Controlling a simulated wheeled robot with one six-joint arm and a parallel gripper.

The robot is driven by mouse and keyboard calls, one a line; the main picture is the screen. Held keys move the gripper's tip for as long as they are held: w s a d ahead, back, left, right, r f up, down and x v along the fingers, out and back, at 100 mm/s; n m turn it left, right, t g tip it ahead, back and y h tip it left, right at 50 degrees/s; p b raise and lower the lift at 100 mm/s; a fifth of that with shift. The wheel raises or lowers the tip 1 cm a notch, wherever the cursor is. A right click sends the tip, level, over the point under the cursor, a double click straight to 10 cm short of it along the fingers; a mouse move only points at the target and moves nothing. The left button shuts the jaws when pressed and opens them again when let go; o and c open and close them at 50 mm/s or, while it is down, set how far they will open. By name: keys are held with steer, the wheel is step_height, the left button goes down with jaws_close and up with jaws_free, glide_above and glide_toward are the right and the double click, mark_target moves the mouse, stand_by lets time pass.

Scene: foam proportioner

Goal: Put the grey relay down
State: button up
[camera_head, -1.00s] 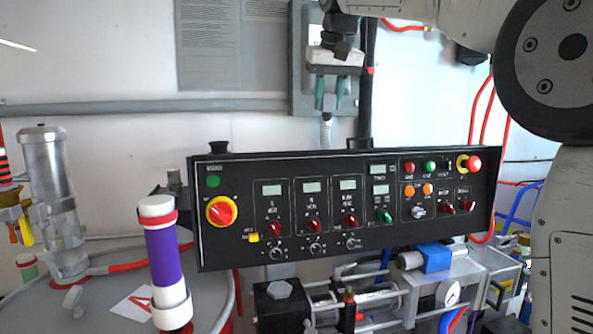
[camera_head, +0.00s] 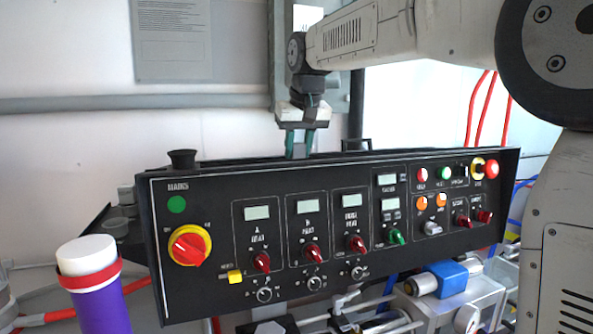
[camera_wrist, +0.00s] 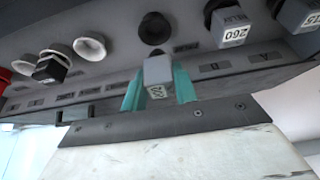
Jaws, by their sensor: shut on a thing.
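The grey relay (camera_wrist: 158,70) is a small block with a white number label, held between the teal fingertips of my gripper (camera_wrist: 158,88) in the wrist view. A round black cup (camera_wrist: 154,28) sits just beyond it; I cannot tell whether they touch. In the head view my gripper (camera_head: 299,145) points down just behind the top edge of the black control panel (camera_head: 230,185). The relay is hardly visible there, and what lies beneath it is hidden by the panel.
In the wrist view, grey labelled blocks (camera_wrist: 233,27) stand at the right along a dark shelf, and white cups (camera_wrist: 90,46) and a black block (camera_wrist: 49,69) at the left. A purple cylinder (camera_head: 100,308) stands at lower left in the head view.

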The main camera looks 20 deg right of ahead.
mark_target(299, 156)
steer(key=shift+s+f, duration=0.1)
steer(key=shift+f, duration=2.25)
steer(key=o, duration=1.1)
steer(key=shift+c, duration=0.2)
steer(key=shift+r, duration=0.1)
steer(key=v, duration=1.2)
